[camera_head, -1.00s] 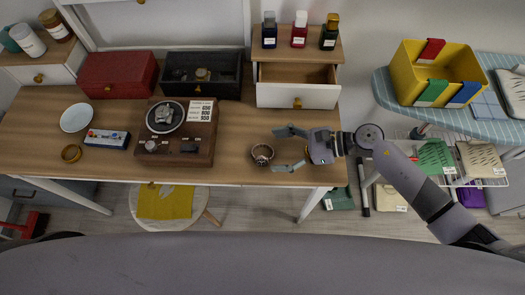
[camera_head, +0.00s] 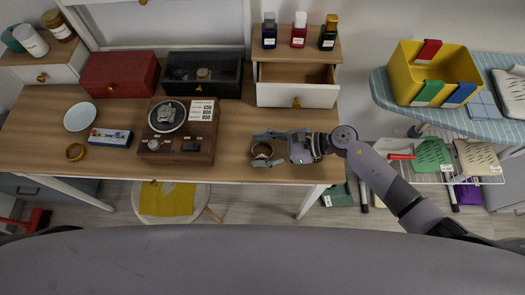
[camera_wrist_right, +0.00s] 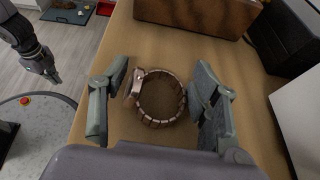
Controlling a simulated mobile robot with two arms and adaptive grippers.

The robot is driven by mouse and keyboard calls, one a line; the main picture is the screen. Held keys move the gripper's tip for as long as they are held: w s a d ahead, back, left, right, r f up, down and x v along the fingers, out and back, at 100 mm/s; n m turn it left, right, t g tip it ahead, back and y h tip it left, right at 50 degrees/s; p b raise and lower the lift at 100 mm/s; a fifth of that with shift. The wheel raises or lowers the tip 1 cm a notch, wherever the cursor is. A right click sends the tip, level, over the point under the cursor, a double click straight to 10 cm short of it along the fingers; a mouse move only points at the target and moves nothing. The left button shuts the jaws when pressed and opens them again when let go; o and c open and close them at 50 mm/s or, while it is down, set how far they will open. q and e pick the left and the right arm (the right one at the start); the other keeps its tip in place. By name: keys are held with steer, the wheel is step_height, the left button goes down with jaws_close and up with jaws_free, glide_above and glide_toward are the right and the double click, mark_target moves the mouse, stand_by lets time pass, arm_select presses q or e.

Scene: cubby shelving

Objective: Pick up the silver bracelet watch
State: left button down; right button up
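The silver bracelet watch (camera_head: 262,150) stands near the front edge of the desk, its band forming a ring. In the right wrist view the watch (camera_wrist_right: 163,98) lies between the two fingers, with its case toward the left finger.
A wooden watch timing machine (camera_head: 180,148) sits left of the watch. An open drawer unit (camera_head: 297,96) with bottles on top stands behind it. A gold ring-like piece (camera_head: 75,152), a blue box (camera_head: 108,138) and a plate (camera_head: 79,117) lie further left. Desk space around the watch is clear.

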steer(key=c, duration=0.8)
steer(key=shift+r, duration=0.15)
